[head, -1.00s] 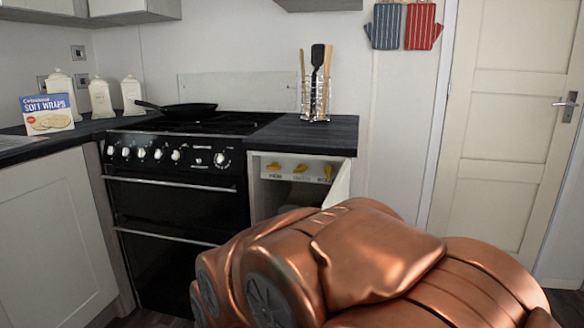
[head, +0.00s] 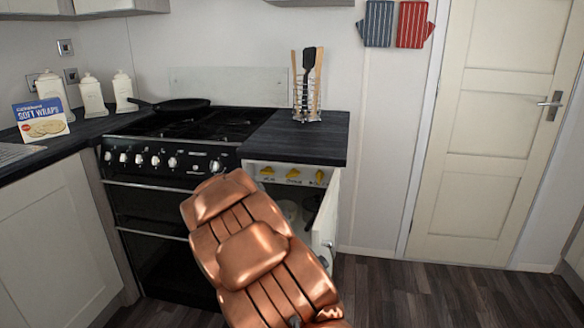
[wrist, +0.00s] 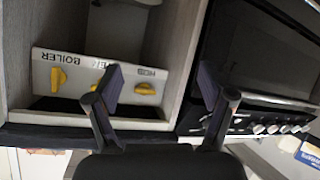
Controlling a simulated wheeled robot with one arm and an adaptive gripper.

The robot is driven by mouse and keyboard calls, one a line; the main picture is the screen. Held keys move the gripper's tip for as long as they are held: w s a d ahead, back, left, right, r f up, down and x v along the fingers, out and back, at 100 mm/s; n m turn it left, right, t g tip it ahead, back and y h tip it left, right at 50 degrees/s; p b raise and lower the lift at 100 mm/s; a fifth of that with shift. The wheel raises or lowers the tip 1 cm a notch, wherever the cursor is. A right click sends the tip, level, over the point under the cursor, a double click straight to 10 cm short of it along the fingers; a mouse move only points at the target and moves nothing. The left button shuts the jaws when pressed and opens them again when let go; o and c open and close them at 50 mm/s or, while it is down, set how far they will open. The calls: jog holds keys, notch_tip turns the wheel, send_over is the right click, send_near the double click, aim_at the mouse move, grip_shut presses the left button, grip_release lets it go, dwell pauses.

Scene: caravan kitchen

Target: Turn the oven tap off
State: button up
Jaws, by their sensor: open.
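A white panel with three yellow taps (head: 293,174) sits inside the open cupboard right of the cooker. In the wrist view the panel (wrist: 85,68) is upside down. The tap (wrist: 58,79) at its left is under BOILER and the tap (wrist: 145,88) at its right is under HOB. The middle tap (wrist: 97,86) is partly hidden by my left finger, and its label is mostly covered. My gripper (wrist: 161,88) is open and empty in front of the panel, its fingers either side of the HOB tap. In the head view my arm hides the gripper.
The cupboard door (head: 327,214) stands open at the right. The black cooker (head: 158,205) adjoins on the left, with a pan (head: 172,105) on top. A utensil rack (head: 307,92) stands on the worktop. The floor (head: 440,295) at right is clear.

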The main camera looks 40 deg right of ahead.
aim_at(292, 176)
jog(key=shift+w+d+r+m+t+h+p, duration=0.25)
jog(key=shift+w+d+r+h+p, duration=0.65)
jog(key=shift+d, duration=2.15)
jog(key=shift+w+d+r+m+t+h+p, duration=0.2)
jog(key=shift+w+d+r+h+p, duration=0.65)
jog(key=shift+d, duration=2.25)
jog(key=shift+w+d+r+m+t+h+p, duration=0.25)
jog(key=shift+w+d+r+h, duration=1.05)
jog(key=shift+d, duration=1.75)
jog(key=shift+s+r, duration=0.25)
jog(key=shift+s, duration=0.1)
